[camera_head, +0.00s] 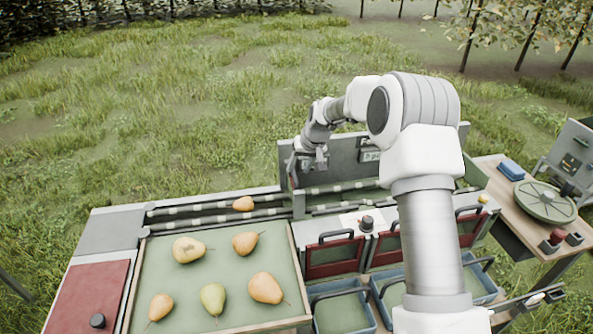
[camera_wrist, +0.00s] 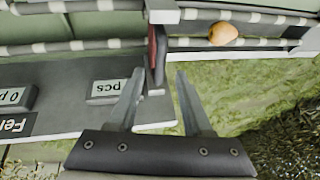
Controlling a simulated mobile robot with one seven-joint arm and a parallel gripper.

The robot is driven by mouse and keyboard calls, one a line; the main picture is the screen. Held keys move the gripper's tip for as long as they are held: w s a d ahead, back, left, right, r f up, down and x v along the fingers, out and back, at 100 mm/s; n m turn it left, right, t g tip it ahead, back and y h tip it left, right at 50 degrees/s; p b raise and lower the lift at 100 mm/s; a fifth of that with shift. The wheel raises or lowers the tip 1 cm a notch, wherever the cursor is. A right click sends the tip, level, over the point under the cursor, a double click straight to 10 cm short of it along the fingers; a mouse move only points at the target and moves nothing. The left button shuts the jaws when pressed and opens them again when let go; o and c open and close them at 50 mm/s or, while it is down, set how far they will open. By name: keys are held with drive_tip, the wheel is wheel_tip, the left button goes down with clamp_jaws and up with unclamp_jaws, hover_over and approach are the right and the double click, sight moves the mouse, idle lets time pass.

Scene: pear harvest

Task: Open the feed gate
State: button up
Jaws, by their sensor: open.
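My gripper (camera_head: 308,164) is open above the back of the conveyor, at the left end of the upright grey panel. In the wrist view its two fingers (camera_wrist: 160,75) are spread apart and empty. The feed gate (camera_wrist: 158,45) looks like a thin upright plate, dark with a red face, standing across the conveyor. Its near end shows between my fingertips. I cannot tell whether either finger touches it. A pear (camera_head: 243,203) lies on the rollers on the left side of the gate; it also shows in the wrist view (camera_wrist: 222,33).
A tray (camera_head: 139,262) with several pears stands in front of the conveyor's left part. A grey panel (camera_head: 352,150) with small labels rises behind the conveyor. Red flaps (camera_head: 333,257) and blue bins (camera_head: 342,288) line the front. A side table (camera_head: 490,172) stands at right.

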sight(295, 175)
drive_tip(key=shift+x, duration=1.7)
drive_tip(key=shift+c, duration=0.3)
clamp_jaws()
